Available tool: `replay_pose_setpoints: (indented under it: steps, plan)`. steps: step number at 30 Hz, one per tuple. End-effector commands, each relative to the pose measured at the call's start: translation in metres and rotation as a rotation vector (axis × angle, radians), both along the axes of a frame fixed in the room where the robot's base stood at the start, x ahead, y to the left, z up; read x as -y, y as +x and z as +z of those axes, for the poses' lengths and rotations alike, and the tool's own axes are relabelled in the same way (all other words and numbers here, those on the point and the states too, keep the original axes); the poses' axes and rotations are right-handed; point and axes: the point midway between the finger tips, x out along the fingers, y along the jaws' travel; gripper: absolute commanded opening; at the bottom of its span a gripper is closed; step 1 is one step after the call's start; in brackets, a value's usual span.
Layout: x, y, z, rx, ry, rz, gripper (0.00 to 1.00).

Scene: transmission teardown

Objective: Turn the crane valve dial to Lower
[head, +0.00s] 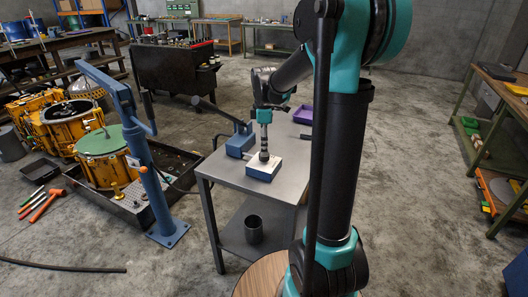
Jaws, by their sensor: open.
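My gripper (264,155) points straight down over a small blue box with a pale top (259,173) on a grey metal table. Its jaws are open, and its tip is at or just above the middle of the box top. Whether it touches is too small to tell. I cannot make out a dial or its markings; the gripper covers the middle of the box top. The blue crane (160,190) stands left of the table, with its arm reaching up and back to the left. A blue hand pump with a black lever (238,142) sits behind the box.
The grey table (228,172) has bare room in front of the box. A purple tray (303,114) lies at its back. A dark cup (253,229) stands on the lower shelf. Yellow transmission housings (100,165) and orange-handled hammers (43,207) are at the left.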

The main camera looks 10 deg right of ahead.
Motion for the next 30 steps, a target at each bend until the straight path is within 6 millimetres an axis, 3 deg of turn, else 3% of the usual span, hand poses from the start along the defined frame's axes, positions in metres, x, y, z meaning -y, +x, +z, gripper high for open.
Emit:
replay_pose_setpoints:
  steps: [7, 19, 30]
  plan:
    - [0.0, 0.0, -0.028, 0.0, 0.0, 0.0, 0.56]
    - [0.0, 0.0, -0.033, 0.0, 0.0, 0.0, 0.55]
    - [0.0, 0.0, -0.033, 0.0, 0.0, 0.0, 0.09]
